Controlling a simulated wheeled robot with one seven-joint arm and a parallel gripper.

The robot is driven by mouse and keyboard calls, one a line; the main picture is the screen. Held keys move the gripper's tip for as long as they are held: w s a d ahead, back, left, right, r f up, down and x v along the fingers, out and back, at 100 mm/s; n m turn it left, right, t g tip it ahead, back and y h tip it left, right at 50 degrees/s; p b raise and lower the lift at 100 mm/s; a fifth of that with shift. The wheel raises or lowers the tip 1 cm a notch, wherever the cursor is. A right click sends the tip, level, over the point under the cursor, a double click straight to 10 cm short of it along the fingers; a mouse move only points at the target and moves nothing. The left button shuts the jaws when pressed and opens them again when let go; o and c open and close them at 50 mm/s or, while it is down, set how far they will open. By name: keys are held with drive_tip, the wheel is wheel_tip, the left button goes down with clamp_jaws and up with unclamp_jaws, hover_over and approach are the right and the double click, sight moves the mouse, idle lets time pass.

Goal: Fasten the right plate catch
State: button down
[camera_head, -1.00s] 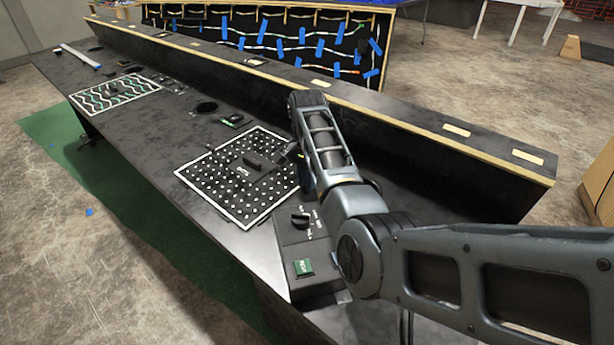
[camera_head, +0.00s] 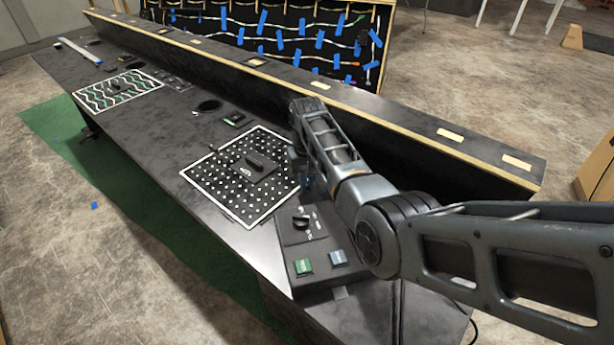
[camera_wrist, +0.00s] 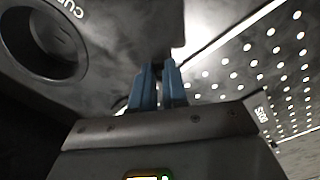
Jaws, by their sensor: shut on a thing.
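My gripper (camera_head: 307,181) is low over the console at the plate's right edge, partly hidden by my arm. In the wrist view its blue fingers (camera_wrist: 158,72) are close together just outside the white border line. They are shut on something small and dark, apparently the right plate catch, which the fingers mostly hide. I cannot tell the catch's position.
A round opening marked with letters (camera_wrist: 42,42) is left of the fingers in the wrist view. A raised ledge (camera_head: 400,125) runs behind.

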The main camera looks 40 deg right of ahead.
drive_tip(key=n+p, duration=0.1)
drive_tip(key=n, duration=0.5)
drive_tip(key=shift+r, duration=0.1)
drive_tip(key=shift+w, duration=0.1)
idle(0.5)
drive_tip(key=c, duration=1.1)
unclamp_jaws()
drive_tip(key=shift+c, duration=0.2)
wheel_tip(320, 180, up, 8)
drive_tip(key=shift+f, duration=0.15)
